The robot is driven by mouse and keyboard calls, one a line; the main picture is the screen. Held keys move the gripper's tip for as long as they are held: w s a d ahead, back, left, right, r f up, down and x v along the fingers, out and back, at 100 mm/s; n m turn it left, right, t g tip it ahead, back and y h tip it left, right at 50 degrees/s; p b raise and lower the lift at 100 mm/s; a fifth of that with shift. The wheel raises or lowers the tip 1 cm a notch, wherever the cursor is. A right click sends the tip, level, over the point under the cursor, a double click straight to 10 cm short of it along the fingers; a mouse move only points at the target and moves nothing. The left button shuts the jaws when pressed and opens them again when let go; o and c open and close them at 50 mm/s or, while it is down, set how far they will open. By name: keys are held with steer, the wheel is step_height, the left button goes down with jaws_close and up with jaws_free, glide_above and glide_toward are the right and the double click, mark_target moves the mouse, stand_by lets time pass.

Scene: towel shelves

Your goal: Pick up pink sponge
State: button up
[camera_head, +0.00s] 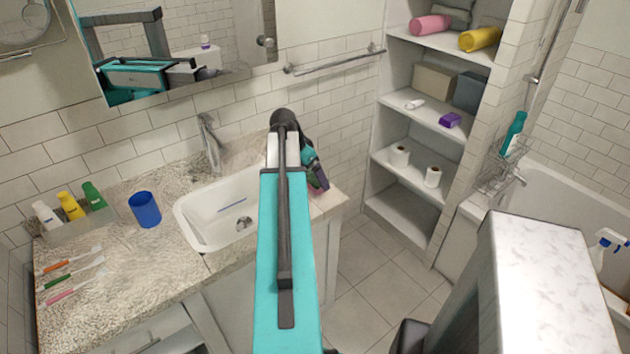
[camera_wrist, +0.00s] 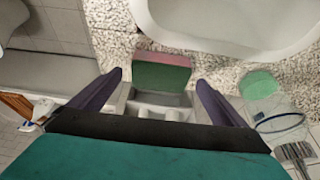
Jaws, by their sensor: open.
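The pink sponge (camera_wrist: 165,60) shows in the wrist view as a small block with a pink face and a green face. It is by the speckled counter, near the sink rim. My gripper (camera_wrist: 159,79) is open, with one dark finger to the left of the sponge and one to the right, and visible gaps on both sides. In the head view my gripper (camera_head: 314,170) is over the right end of the counter beside the sink. Only a small pink patch of the sponge (camera_head: 319,188) shows there; my arm and gripper hide the rest.
The white sink (camera_head: 205,222) lies left of my gripper. In the wrist view a light green item (camera_wrist: 258,84), a clear container (camera_wrist: 277,120) and a brush (camera_wrist: 297,153) are at the right. Shelves (camera_head: 440,128) stand at the right in the head view, with open floor before them.

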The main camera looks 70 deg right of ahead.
steer(key=shift+p+x, duration=0.3)
steer(key=shift+x, duration=1.15)
steer(key=c, duration=1.1)
